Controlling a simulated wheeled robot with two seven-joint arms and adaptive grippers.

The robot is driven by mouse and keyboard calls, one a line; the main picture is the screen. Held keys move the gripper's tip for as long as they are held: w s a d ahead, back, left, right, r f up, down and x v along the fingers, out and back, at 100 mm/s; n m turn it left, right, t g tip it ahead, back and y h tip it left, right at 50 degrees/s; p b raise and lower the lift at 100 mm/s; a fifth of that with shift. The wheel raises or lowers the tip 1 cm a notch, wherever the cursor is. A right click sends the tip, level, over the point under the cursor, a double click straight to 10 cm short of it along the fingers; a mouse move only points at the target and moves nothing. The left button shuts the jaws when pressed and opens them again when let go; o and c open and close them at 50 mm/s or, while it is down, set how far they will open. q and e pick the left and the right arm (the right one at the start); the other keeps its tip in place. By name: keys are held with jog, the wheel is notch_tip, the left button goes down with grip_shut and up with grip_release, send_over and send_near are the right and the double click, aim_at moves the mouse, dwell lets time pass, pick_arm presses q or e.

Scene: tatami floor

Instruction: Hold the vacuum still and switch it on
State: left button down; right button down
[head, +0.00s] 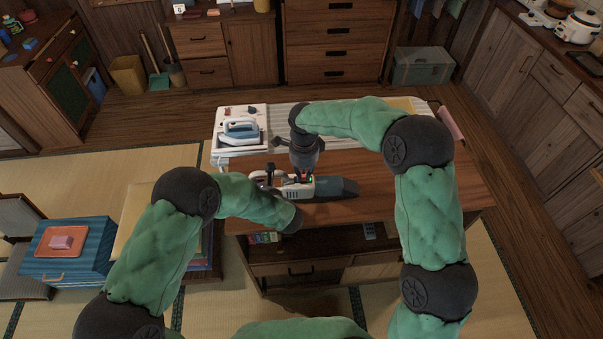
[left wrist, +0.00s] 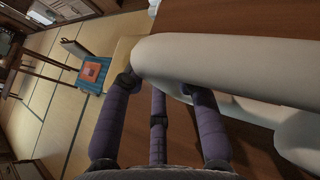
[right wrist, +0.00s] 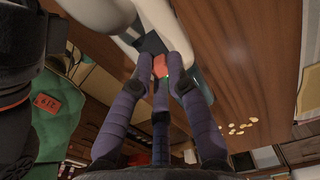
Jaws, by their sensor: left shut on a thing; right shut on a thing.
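The vacuum (head: 299,191) lies on the wooden table, with a pale body and a dark grey nozzle pointing right in the head view. Its pale body fills much of the left wrist view (left wrist: 215,62). My left gripper (left wrist: 165,86) is shut on the vacuum's pale handle part; in the head view my forearm partly hides it. My right gripper (head: 304,178) points down onto the top of the vacuum. In the right wrist view its fingertips close on a red switch (right wrist: 160,66), with a small green light just below it. The exact finger contact is partly hidden.
A clothes iron (head: 241,129) stands on a white tray (head: 221,150) at the table's back left. A striped ironing surface (head: 281,116) lies behind the vacuum. The table's right side (head: 435,190) is bare. A blue box (head: 66,252) stands at the left.

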aim_at(304, 176)
pick_arm(q)
jog(key=shift+a, duration=0.1)
pick_arm(e)
jog(key=c, duration=1.5)
grip_release()
jog(key=shift+d, duration=0.1)
jog(key=shift+r, duration=0.15)
notch_tip(304, 176, up, 12)
jog(key=shift+f, duration=0.1)
pick_arm(q)
jog(key=c, duration=0.9)
grip_release()
jog(key=shift+o, duration=0.2)
